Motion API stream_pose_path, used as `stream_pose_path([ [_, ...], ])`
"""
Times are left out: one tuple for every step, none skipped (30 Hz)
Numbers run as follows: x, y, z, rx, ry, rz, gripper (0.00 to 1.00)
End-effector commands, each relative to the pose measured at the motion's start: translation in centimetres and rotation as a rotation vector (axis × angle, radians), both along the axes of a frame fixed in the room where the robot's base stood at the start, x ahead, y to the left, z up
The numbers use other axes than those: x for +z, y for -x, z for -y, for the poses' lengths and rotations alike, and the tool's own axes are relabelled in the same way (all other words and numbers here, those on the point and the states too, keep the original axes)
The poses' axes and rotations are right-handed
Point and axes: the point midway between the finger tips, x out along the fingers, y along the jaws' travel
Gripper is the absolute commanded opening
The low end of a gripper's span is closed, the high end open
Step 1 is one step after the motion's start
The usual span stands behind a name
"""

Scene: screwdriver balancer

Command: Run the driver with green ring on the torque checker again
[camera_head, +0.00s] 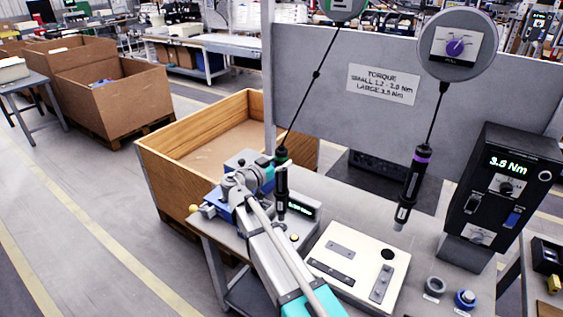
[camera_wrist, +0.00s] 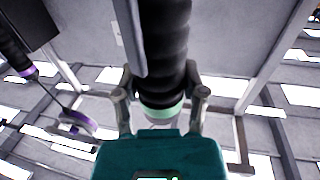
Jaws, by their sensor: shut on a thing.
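The driver with the green ring (camera_head: 282,184) is dark and hangs nearly upright on a cable from the balancer at the top. My gripper (camera_head: 264,177) is shut on it from the left. In the wrist view the black driver body with its pale green ring (camera_wrist: 162,112) stands between my two fingers. The torque checker (camera_head: 301,208), with a small green-lit display, is at the driver's lower end on the bench. The tip appears at the checker's left part, but I cannot tell if it touches. The display text is too small to read.
A purple-ringed driver (camera_head: 413,184) hangs to the right from its balancer (camera_head: 456,46). A white plate (camera_head: 345,285) with dark strips lies in front. A dark controller (camera_head: 502,185) reads 3.5 Nm. A grey panel (camera_head: 330,70) stands behind, a wooden crate (camera_head: 190,150) at left.

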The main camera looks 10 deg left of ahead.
Motion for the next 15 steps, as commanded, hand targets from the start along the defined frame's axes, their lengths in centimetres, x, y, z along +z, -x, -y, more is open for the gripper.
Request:
stream_pose_path([
  [-0.01, 0.0, -0.06, 0.001, 0.0, 0.0, 0.0],
  [-0.01, 0.0, -0.06, 0.001, 0.0, 0.0, 0.0],
  [-0.01, 0.0, -0.06, 0.001, 0.0, 0.0, 0.0],
  [-0.01, 0.0, -0.06, 0.001, 0.0, 0.0, 0.0],
  [-0.01, 0.0, -0.06, 0.001, 0.0, 0.0, 0.0],
  [-0.01, 0.0, -0.06, 0.001, 0.0, 0.0, 0.0],
  [-0.02, 0.0, -0.06, 0.001, 0.0, 0.0, 0.0],
  [-0.03, 0.0, -0.06, 0.001, 0.0, 0.0, 0.0],
  [-0.07, 0.0, -0.06, 0.001, 0.0, 0.0, 0.0],
  [-0.11, 0.0, -0.06, 0.001, 0.0, 0.0, 0.0],
  [-0.17, 0.0, -0.06, 0.001, 0.0, 0.0, 0.0],
  [-0.26, 0.0, -0.05, 0.001, 0.0, 0.0, 0.0],
  [-0.34, 0.0, -0.05, 0.001, 0.0, 0.0, 0.0],
  [-0.44, 0.0, -0.05, 0.001, 0.0, 0.0, 0.0],
  [-0.57, 0.0, -0.05, 0.001, 0.0, 0.0, 0.0],
])
